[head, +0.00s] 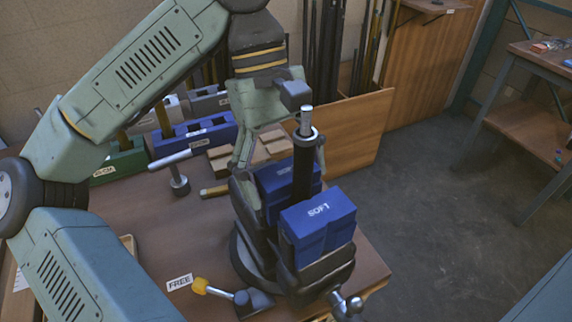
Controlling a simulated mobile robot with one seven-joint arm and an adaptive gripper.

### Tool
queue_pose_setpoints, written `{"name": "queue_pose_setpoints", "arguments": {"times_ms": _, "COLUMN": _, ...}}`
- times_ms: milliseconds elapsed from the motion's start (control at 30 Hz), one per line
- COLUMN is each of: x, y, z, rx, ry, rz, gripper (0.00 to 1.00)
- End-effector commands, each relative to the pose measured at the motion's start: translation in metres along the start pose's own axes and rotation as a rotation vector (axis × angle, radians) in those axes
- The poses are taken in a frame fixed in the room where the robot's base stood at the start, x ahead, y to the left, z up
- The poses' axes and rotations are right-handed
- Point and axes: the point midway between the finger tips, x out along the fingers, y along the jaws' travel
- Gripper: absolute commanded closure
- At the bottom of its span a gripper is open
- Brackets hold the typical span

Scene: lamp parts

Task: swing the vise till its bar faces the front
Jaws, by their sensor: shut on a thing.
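The dark vise (248,262) stands on a round base near the table's front right corner. Its two blue jaw blocks (318,232) carry labels; the nearer reads SOFT. A black tube (303,165) with a bright ring and metal tip stands upright between the blocks. The vise's metal bar (346,304) shows at the bottom edge, toward the front right, partly cut off. A yellow-knobbed lever (201,286) lies at the base beside a FREE label (180,282). My gripper (281,160) reaches down with its fingers either side of the rear block; the contact is partly hidden.
Behind the vise are wooden blocks (222,158), a blue bin (207,136), a green bin (122,162) and a metal hammer-shaped piece (178,181). The wooden table (150,228) is bare left of the vise. Another bench (533,128) stands at right across open floor.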

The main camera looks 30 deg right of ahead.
Motion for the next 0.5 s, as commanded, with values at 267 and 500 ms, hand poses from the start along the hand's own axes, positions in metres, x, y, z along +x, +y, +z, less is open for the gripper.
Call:
{"name": "queue_pose_setpoints", "arguments": {"times_ms": 267, "x": -0.0014, "y": -0.0008, "z": 0.0004, "rx": 0.067, "ry": 0.001, "rz": -0.027, "gripper": 0.70}}
{"name": "queue_pose_setpoints", "arguments": {"times_ms": 500, "x": -0.0009, "y": -0.0011, "z": 0.0002, "rx": 0.092, "ry": 0.001, "rz": -0.036, "gripper": 0.70}}
